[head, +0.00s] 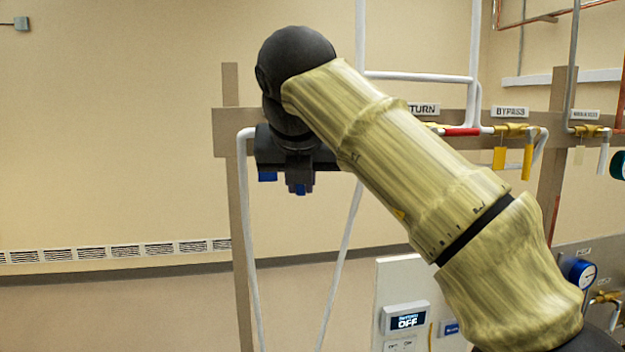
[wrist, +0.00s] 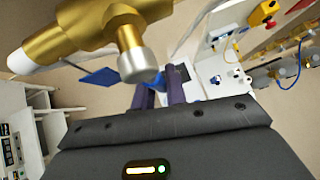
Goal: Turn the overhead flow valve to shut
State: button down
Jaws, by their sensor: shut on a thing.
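The brass valve body (wrist: 70,32) fills the upper left of the wrist view, with a pale round cap (wrist: 138,66) facing me. A blue handle (wrist: 100,77) shows behind it and runs toward my fingers. My gripper (wrist: 160,95) is shut on the blue handle, though the contact itself is partly hidden by the cap. In the head view my gripper (head: 298,186) points down beside the left post, with a blue piece of handle (head: 267,176) left of the fingers. My black wrist and yellow-sleeved arm hide the valve body there.
A brown rail (head: 225,140) carries white pipes. A panel display (head: 406,320) below reads OFF.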

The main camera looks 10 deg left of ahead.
dwell(0.4)
jog(key=c, duration=1.4)
grip_release()
jog(key=shift+a, duration=0.1)
jog(key=shift+c, duration=0.2)
jog(key=shift+r, duration=0.1)
jog(key=p+v, duration=0.4)
jog(key=v, duration=1.3)
jog(key=shift+s+p, duration=0.2)
jog(key=shift+p, duration=0.2)
jog(key=shift+w, duration=0.1)
